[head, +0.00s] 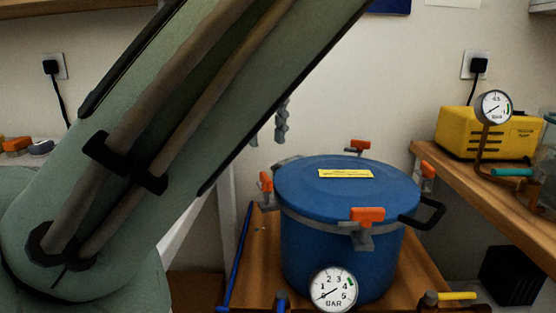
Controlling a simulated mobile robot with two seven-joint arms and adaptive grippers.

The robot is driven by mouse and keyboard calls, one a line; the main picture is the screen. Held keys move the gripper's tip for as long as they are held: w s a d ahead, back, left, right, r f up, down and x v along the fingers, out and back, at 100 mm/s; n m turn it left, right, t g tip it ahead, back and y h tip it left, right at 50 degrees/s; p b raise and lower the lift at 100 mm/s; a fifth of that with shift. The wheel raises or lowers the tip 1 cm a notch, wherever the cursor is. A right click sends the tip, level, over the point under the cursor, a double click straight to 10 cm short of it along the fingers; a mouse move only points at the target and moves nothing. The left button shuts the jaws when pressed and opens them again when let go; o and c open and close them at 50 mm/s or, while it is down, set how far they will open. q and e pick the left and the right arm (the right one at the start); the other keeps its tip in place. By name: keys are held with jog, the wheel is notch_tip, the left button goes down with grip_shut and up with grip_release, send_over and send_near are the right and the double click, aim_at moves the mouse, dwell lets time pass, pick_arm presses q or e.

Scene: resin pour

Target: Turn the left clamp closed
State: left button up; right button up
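The blue pressure pot (340,255) stands on a wooden surface, its lid (315,188) in place. The left clamp (266,182), with an orange handle, is at the lid's left edge. Other orange-handled clamps sit at the front (367,216), back (360,146) and right (428,170) of the rim. My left arm covers much of the picture's left half. Below its edge, two grey fingers of my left gripper (268,138) hang apart with bare wall between them, above and apart from the left clamp. The rest of that gripper is hidden. My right gripper is out of view.
A gauge (333,289) marked BAR is at the pot's front. A black handle (426,214) juts out at right. A yellow machine (488,133) and another gauge (494,107) are at the right shelf (480,195). A blue hose (239,255) runs left of the pot.

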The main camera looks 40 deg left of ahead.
aim_at(266, 176)
pick_arm(q)
jog(key=f, duration=0.7)
jog(key=shift+s+f, duration=0.25)
jog(key=shift+c, duration=0.6)
grip_shut()
